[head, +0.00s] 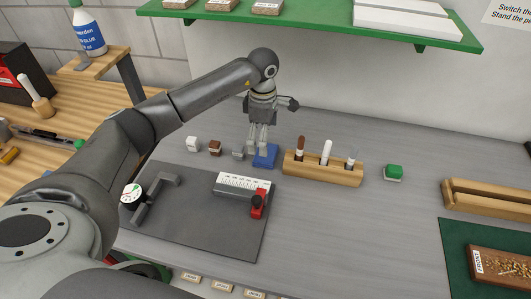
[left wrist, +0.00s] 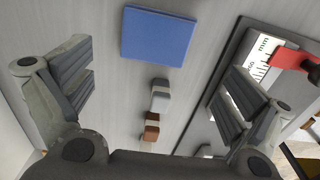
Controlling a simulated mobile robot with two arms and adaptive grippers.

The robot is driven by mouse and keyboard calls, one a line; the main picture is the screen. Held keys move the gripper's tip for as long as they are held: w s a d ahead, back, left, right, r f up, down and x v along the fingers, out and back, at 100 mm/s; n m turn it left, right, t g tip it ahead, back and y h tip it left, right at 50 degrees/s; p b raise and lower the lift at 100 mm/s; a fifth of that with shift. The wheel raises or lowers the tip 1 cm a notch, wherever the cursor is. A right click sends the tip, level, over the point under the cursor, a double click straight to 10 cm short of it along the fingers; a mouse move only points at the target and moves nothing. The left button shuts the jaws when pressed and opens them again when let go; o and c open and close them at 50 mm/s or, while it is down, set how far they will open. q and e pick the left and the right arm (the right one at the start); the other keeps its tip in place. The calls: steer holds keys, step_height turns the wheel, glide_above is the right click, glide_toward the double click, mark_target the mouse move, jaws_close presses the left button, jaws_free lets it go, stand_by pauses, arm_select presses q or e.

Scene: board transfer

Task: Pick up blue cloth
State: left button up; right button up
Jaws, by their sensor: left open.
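The blue cloth (head: 265,156) is a small folded rectangle lying on the grey bench, left of the wooden marker holder. In the left wrist view the blue cloth (left wrist: 158,35) lies flat at the top middle, beyond the fingertips. My left gripper (head: 258,146) points down at the cloth, and its fingers hide part of it in the head view. In the left wrist view the left gripper (left wrist: 165,90) has its fingers wide apart with nothing between them but bench and small blocks further off. My right gripper is not in view.
A wooden holder (head: 323,168) with several markers stands right of the cloth. A grey plate (head: 185,222) with a dial gauge and red slider lies in front. Small blocks (head: 215,147) sit to the left, and a green block (head: 394,172) to the right. A green shelf (head: 320,26) hangs above.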

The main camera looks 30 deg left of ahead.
mark_target(268, 162)
arm_select(q)
steer(key=shift+f, duration=0.45)
steer(key=shift+w+f, duration=0.15)
steer(key=shift+f, duration=0.1)
steer(key=shift+d+f+p, duration=0.15)
steer(key=shift+f+p, duration=0.2)
steer(key=shift+p, duration=0.15)
step_height(268, 162, down, 3)
steer(key=shift+d+f+p, duration=0.1)
steer(key=shift+f+p, duration=0.05)
steer(key=shift+p, duration=0.7)
steer(key=shift+w+f, duration=0.15)
steer(key=shift+f, duration=0.4)
steer(key=c, duration=0.9)
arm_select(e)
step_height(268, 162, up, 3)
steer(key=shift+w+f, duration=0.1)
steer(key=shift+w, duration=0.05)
